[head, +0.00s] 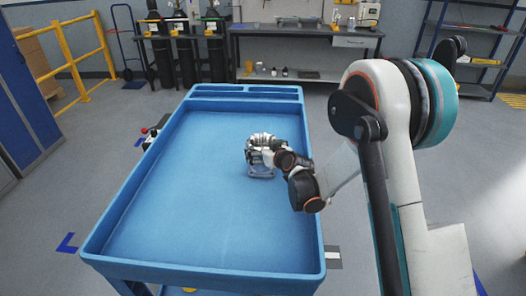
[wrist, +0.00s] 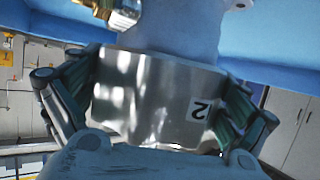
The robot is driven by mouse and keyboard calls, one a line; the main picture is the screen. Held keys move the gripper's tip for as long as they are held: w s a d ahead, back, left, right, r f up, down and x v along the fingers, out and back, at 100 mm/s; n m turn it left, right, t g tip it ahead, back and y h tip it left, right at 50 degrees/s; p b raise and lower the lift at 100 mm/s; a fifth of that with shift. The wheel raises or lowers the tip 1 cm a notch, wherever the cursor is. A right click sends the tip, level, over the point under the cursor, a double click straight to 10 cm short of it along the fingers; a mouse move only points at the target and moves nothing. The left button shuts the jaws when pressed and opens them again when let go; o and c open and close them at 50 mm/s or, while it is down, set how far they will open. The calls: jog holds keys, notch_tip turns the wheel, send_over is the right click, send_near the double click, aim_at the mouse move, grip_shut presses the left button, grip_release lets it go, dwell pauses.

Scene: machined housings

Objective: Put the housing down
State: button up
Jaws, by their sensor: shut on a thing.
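My gripper (head: 261,157) is over the blue tray-top cart (head: 203,186), right of the middle of its tray. It is shut on a shiny metal housing (head: 262,172), which shows just below the fingers. In the wrist view the housing (wrist: 150,95) is a bright machined face with a label marked "2", clasped between the left and right fingers. A brass-coloured fitting (wrist: 121,14) shows at the top of that view. The gripper hides much of the housing, and I cannot tell whether its underside touches the tray floor.
The tray floor around the housing is bare, with most free room to the left and front. A raised rim surrounds it, and narrow compartments (head: 245,95) run along the far end. A workbench (head: 305,33) and gas cylinders (head: 185,50) stand beyond the cart.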

jog(key=o, duration=1.5)
jog(key=shift+f, duration=0.1)
